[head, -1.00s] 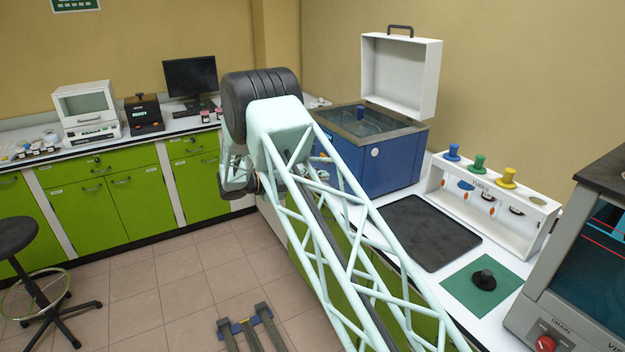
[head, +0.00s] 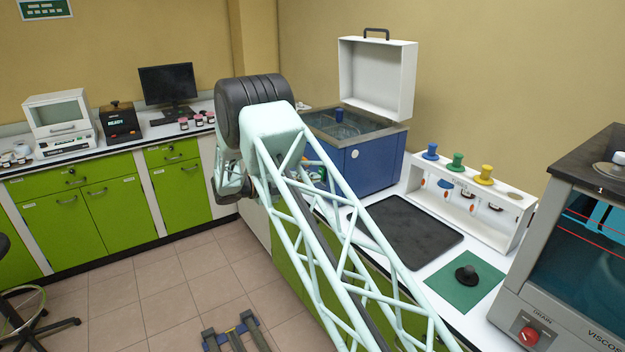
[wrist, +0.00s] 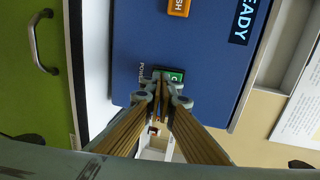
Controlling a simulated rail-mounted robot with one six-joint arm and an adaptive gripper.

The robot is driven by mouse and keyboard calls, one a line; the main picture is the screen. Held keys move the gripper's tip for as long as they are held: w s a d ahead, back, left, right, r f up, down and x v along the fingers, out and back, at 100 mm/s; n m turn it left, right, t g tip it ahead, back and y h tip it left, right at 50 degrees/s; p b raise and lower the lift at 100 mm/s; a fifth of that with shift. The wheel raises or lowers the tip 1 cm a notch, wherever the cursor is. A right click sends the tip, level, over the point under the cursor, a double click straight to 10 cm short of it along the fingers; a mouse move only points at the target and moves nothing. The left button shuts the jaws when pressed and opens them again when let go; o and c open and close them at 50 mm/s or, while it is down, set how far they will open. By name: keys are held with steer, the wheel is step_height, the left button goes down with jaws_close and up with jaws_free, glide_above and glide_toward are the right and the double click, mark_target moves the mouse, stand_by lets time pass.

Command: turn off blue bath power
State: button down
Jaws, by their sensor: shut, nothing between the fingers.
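The blue bath (head: 372,162) stands on the right-hand counter with its white lid (head: 378,75) raised. In the wrist view its blue front panel (wrist: 205,45) fills the upper middle. A small power switch (wrist: 176,75) with a green face and dark frame sits there beside the POWER label (wrist: 141,73). My gripper (wrist: 161,76) is shut and empty. Its fingertips overlap the left part of the switch in the picture; whether they touch it I cannot tell. In the head view my arm hides the gripper and the switch.
An orange button (wrist: 179,7) and a READY display (wrist: 241,20) share the panel. On the counter are a black mat (head: 408,235), a white rack (head: 465,207) with coloured knobs and a grey viscosity unit (head: 560,250). Green cabinets (head: 100,215) line the left wall; the floor shows open tiles.

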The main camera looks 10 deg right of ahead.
steer(key=shift+d+f, duration=0.1)
steer(key=shift+w+d+f+h+p, duration=0.15)
steer(key=shift+h+p, duration=0.2)
steer(key=shift+h, duration=0.25)
steer(key=s+a+f+p, duration=0.1)
steer(key=s+a, duration=0.1)
steer(key=a, duration=0.4)
steer(key=s+a+f+p, duration=0.1)
steer(key=s+a, duration=0.2)
steer(key=a, duration=0.3)
steer(key=shift+s+a+f+p, duration=0.15)
steer(key=shift+a+f+p, duration=0.1)
steer(key=shift+a+p, duration=0.1)
steer(key=shift+d+r, duration=0.1)
steer(key=shift+r, duration=0.05)
